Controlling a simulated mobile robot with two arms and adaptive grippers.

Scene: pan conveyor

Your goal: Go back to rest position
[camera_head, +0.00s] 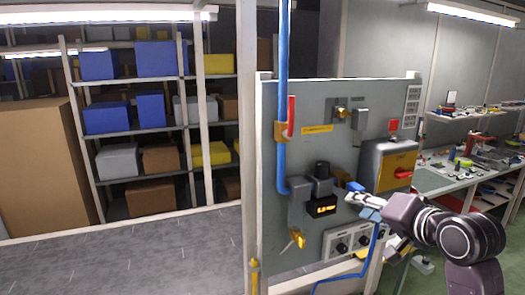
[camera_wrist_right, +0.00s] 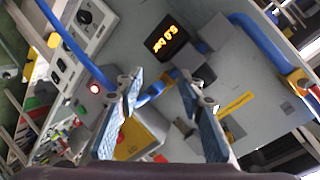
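My right gripper (camera_head: 360,199) is in front of the grey control panel (camera_head: 285,130) in the head view, with its arm coming in from the lower right. In the right wrist view my right gripper (camera_wrist_right: 161,88) has its two blue-padded fingers spread apart, with nothing held between them. The panel face shows beyond the fingers. A black display with lit orange digits (camera_head: 322,208) is left of the gripper; it also shows in the right wrist view (camera_wrist_right: 166,42). My left gripper is in neither view.
A blue pipe (camera_head: 282,90) with a red-handled valve (camera_head: 291,115) runs down the panel's left side. A grey-yellow box with a red knob (camera_head: 390,163) is just above my right gripper. A cluttered workbench (camera_head: 430,180) stands at right.

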